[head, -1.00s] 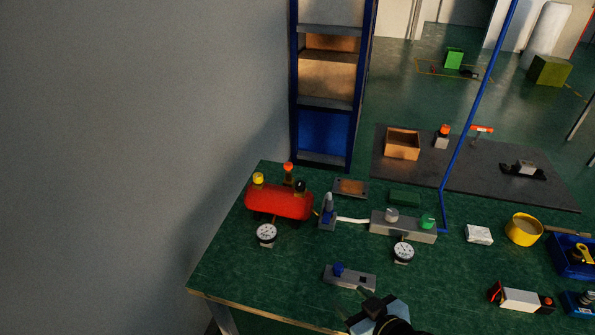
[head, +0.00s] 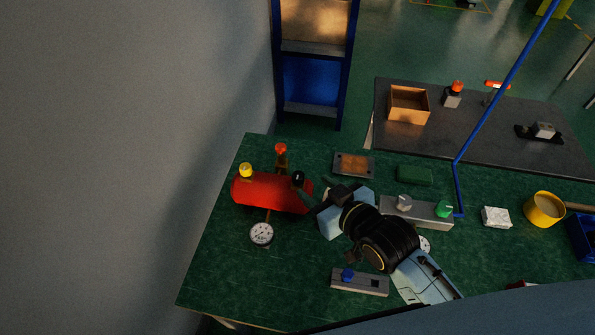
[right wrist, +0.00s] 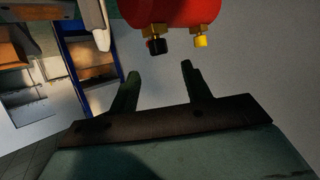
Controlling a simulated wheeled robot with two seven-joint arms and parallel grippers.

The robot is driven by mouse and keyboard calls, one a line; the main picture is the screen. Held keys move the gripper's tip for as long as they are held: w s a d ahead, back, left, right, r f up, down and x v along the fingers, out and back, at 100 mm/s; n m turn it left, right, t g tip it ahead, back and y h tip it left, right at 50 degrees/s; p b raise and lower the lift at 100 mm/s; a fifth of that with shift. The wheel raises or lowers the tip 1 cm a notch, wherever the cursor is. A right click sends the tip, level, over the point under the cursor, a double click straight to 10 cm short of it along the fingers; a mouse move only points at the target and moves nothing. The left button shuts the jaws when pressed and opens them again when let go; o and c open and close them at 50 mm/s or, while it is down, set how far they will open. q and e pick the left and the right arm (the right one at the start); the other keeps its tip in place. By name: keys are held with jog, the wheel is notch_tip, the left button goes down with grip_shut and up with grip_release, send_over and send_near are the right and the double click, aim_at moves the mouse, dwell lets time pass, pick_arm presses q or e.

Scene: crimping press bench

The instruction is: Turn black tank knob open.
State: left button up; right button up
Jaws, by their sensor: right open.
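The red tank (head: 268,194) lies on its side at the left of the green bench. Its black knob (head: 298,179) is on top at the right end, a yellow knob (head: 246,170) at the left end, and an orange-red knob (head: 281,149) behind. My right gripper (head: 307,198) is open at the tank's right end, close to the black knob. In the right wrist view, the black knob (right wrist: 157,46) appears just beyond the gap between the open fingertips (right wrist: 157,68), not visibly gripped. The yellow knob (right wrist: 200,41) shows to its right. My left gripper is not in view.
A gauge (head: 262,234) is in front of the tank. A grey block (head: 431,214) with a white and a green knob lies right of my gripper. A box with a blue button (head: 347,274) is nearer. The bench's left front is clear.

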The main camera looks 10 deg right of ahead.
aim_at(299, 175)
jog(key=b+x, duration=0.1)
jog(key=x, duration=0.7)
jog(key=shift+w+a+f, duration=0.1)
jog(key=shift+w, duration=0.05)
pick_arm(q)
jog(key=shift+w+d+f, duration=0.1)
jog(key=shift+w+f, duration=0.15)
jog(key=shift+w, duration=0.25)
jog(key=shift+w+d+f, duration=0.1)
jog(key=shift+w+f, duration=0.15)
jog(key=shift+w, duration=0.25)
pick_arm(e)
jog(key=c, duration=1)
